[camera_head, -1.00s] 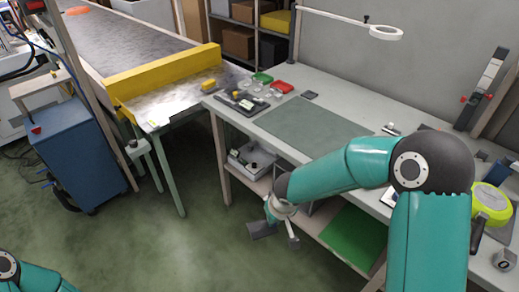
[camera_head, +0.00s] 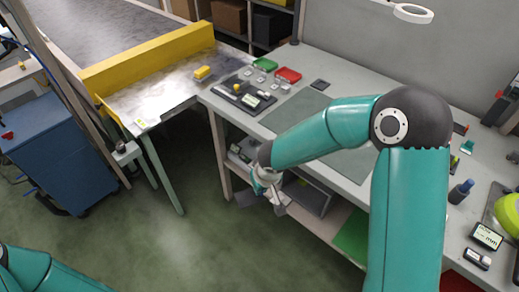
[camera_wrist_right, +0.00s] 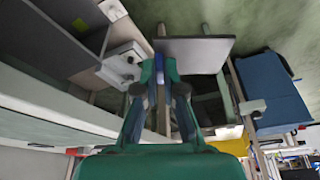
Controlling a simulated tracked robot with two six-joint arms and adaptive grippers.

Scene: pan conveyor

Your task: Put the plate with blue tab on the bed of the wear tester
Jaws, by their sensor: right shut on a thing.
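My right gripper (camera_head: 268,188) hangs low in front of the bench's front edge, below the top. In the right wrist view, my right gripper (camera_wrist_right: 160,85) is shut on the blue tab (camera_wrist_right: 160,62) of a flat grey plate (camera_wrist_right: 197,52). The plate shows only partly in the head view (camera_head: 246,199), beside the fingers. A dark flat device (camera_head: 241,96) with a yellow knob and small display stands on the bench's far left; it may be the wear tester, but I cannot tell for sure. My left gripper is out of view.
The bench (camera_head: 330,70) carries a grey-green mat (camera_head: 295,112), green (camera_head: 265,64) and red (camera_head: 288,75) trays and small parts. Its lower shelf (camera_head: 310,206) is close to my right gripper. A conveyor table with a yellow barrier (camera_head: 150,62) and a blue cabinet (camera_head: 55,155) stand left. Floor between is free.

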